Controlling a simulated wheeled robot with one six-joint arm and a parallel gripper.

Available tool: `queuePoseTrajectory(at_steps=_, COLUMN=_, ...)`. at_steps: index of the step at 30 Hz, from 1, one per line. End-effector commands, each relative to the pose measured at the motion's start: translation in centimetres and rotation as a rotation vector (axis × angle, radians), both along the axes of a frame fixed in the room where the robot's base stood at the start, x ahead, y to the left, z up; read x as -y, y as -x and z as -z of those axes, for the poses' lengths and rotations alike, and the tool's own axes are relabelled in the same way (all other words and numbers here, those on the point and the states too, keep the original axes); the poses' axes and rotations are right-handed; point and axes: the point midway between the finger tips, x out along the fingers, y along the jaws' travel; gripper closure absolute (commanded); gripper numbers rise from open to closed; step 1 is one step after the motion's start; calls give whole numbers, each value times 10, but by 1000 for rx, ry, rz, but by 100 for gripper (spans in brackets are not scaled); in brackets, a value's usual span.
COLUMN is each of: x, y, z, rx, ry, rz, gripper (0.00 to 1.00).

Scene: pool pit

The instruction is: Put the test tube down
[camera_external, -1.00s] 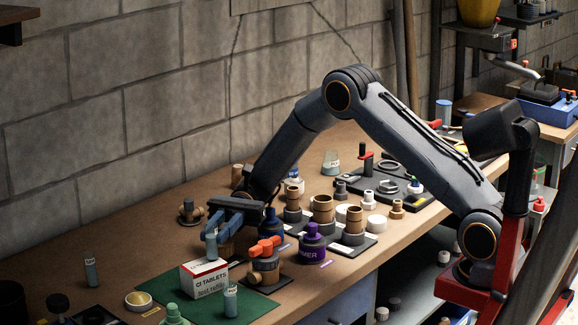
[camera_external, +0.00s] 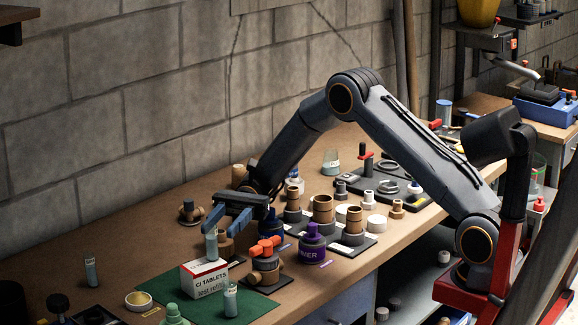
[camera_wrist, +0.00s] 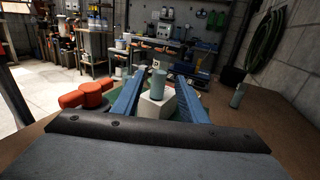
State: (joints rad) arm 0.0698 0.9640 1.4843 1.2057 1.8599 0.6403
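A grey-blue test tube (camera_external: 211,245) stands upright on the white and red CI tablets box (camera_external: 204,280). In the wrist view, the tube (camera_wrist: 158,84) shows between my two blue fingers, above the white box (camera_wrist: 157,105), with a gap on each side. My gripper (camera_external: 224,220) is open just above and behind the tube. In the wrist view, the gripper (camera_wrist: 158,88) has its fingers spread wide and holds nothing. The exact contact between the tube's base and the box is hard to make out.
A similar tube (camera_external: 91,272) stands at the left on the bench and another (camera_external: 230,300) before the box on the green mat (camera_external: 262,306). An orange-topped valve (camera_external: 265,255) and a purple bottle (camera_external: 312,245) stand to the right. The bench's back left is clear.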

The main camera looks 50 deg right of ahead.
Motion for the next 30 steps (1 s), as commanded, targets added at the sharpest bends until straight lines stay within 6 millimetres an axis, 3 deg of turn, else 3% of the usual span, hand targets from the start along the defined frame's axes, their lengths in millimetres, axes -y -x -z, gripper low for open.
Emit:
queuePoseTrajectory(at_steps=6, x=44, y=-19, z=3, rx=2, ry=0, rz=3, gripper=61)
queuePoseTrajectory(at_steps=12, x=71, y=-30, z=2, rx=1, ry=1, rz=1, gripper=61)
queuePoseTrajectory(at_steps=18, x=82, y=-34, z=1, rx=1, ry=1, rz=0, gripper=61)
queuePoseTrajectory(at_steps=30, x=83, y=-30, z=-2, rx=-3, ry=23, rz=-3, gripper=61)
